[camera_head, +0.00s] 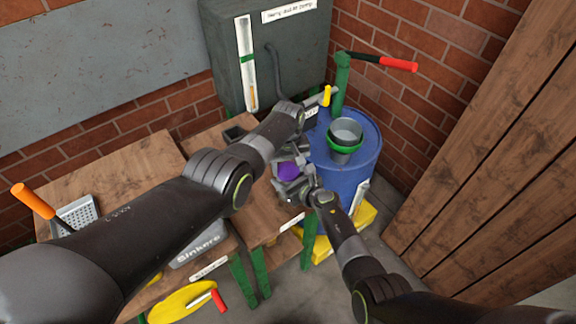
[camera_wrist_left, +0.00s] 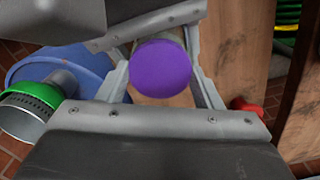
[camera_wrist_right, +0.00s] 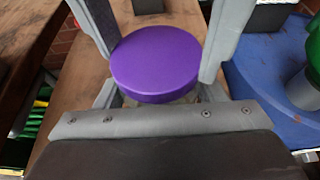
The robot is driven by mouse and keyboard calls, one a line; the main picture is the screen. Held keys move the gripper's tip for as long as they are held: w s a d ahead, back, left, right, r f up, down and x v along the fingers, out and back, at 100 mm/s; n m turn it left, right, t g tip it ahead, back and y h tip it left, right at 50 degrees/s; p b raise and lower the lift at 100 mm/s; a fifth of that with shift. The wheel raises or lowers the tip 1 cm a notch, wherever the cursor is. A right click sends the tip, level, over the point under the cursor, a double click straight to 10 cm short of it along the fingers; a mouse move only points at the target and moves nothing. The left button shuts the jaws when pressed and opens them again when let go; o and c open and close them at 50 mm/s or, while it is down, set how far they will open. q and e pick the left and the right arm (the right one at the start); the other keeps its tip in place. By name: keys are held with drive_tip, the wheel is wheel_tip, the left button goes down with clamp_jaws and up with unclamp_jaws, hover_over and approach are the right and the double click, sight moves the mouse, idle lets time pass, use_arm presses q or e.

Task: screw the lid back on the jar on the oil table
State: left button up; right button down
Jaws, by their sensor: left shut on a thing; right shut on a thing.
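The jar's purple lid (camera_head: 289,170) is at the table's right end, between my two grippers. In the right wrist view the lid (camera_wrist_right: 156,62) sits over the clear jar (camera_wrist_right: 182,98), which is mostly hidden beneath it. It also shows in the left wrist view (camera_wrist_left: 161,67), with the jar (camera_wrist_left: 165,101) below. My left gripper (camera_wrist_left: 160,75) is shut with its fingers at the lid's sides. My right gripper (camera_wrist_right: 160,92) is shut lower, with its fingers at the jar under the lid. Whether the thread is engaged cannot be told.
A blue drum (camera_head: 352,182) with a green-ringed metal funnel (camera_head: 345,135) stands close on the right. A grey tank (camera_head: 300,62) is behind. A wooden table (camera_head: 125,172) extends left. A yellow tray (camera_head: 372,213) lies below, and wooden boards (camera_head: 497,150) stand at right.

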use_arm(q)
drive_tip(key=m, duration=0.4)
drive_tip(key=shift+m, duration=0.3)
drive_tip(key=o, duration=1.1)
